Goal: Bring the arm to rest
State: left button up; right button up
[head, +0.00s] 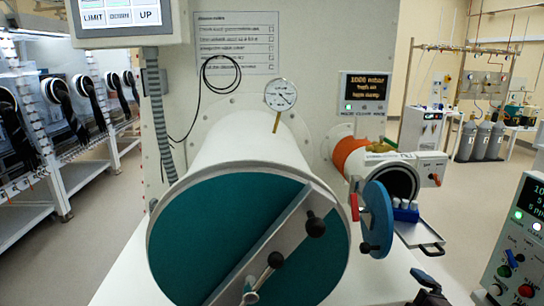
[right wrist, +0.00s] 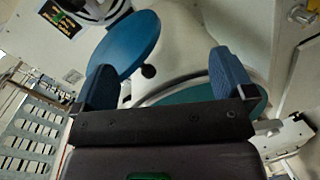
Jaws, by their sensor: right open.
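My right gripper (head: 430,284) shows as a dark shape at the bottom edge of the head view, right of the large chamber. In the right wrist view its two blue fingers (right wrist: 164,82) stand wide apart with nothing between them. Beyond them is the round blue door (right wrist: 125,45) of the small chamber, which also shows in the head view (head: 377,212), swung open. The gripper appears apart from it. My left gripper is not in view.
The large chamber's teal door (head: 215,235) is shut, with a bar and black knobs across it. Right of the blue door, a tray (head: 418,236) holds a blue rack (head: 405,213) with white-topped vials. A control box (head: 520,240) stands at the right edge.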

jog(key=s+a+f+m+g+h+b, duration=0.1)
jog(key=s+f+m+g, duration=0.3)
jog(key=s+f+m, duration=0.9)
jog(key=s+a+f, duration=0.1)
jog(key=s+f, duration=0.6)
jog(key=f, duration=0.2)
jog(key=shift+s+m, duration=0.4)
